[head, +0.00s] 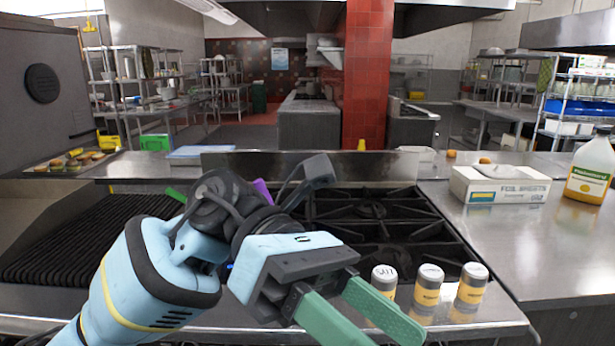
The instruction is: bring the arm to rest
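My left arm comes in from the left and stretches across the front of the stove (385,215). My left gripper (372,328) is in the lower middle of the head view, over the stove's front edge. Its two green fingers point down and to the right with a gap between them. Nothing shows between the fingers, though the lower ends run close to the bottom of the picture. My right arm and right gripper are not in view.
Several small shakers stand in a row just right of the gripper, including one labelled jar (428,287). A ribbed grill (75,235) lies left.

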